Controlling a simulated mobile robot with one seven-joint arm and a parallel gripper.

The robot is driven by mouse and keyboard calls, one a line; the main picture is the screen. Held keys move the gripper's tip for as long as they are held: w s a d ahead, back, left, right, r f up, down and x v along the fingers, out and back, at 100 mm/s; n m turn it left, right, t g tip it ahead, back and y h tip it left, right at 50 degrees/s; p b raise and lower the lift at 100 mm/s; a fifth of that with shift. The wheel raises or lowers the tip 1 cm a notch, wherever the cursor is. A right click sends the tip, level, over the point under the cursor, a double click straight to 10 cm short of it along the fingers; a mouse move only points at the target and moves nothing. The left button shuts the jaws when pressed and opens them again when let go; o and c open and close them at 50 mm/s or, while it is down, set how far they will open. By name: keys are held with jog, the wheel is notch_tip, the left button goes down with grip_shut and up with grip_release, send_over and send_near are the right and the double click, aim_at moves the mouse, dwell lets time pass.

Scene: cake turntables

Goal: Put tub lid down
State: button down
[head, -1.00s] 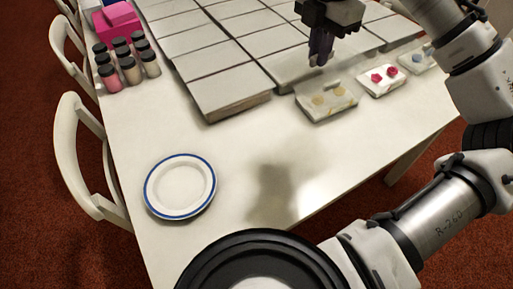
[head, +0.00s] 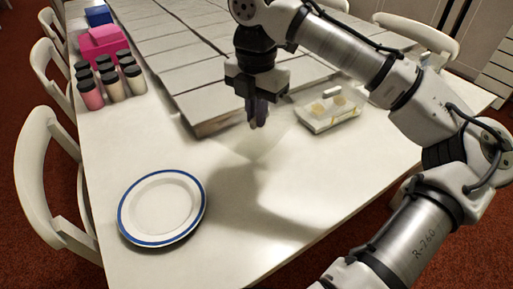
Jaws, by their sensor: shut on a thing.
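My gripper (head: 258,122) points down over the white table, left of the tub and in front of the grey slabs. It is shut on a clear, see-through tub lid (head: 245,148), which shows only as a faint pale sheet around and below the fingertips. Its edges are hard to make out, and I cannot tell whether it touches the table. A shallow clear tub (head: 322,118) with yellowish pieces in it stands to the right of the gripper.
A white plate with a blue rim (head: 162,208) lies at front left. Several dark-capped bottles (head: 110,82) and a pink box (head: 100,45) stand at back left. Grey slabs (head: 165,62) fill the table's middle. Bare table (head: 235,225) lies between plate and arm.

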notch_tip(320, 180, down, 9)
jog(key=shift+r+b, duration=0.1)
jog(key=shift+b, duration=0.45)
jog(key=c, duration=1.5)
grip_release()
jog(key=shift+f, duration=0.2)
notch_tip(320, 180, up, 12)
jog(key=shift+r+p, duration=0.2)
jog(key=shift+p, duration=0.75)
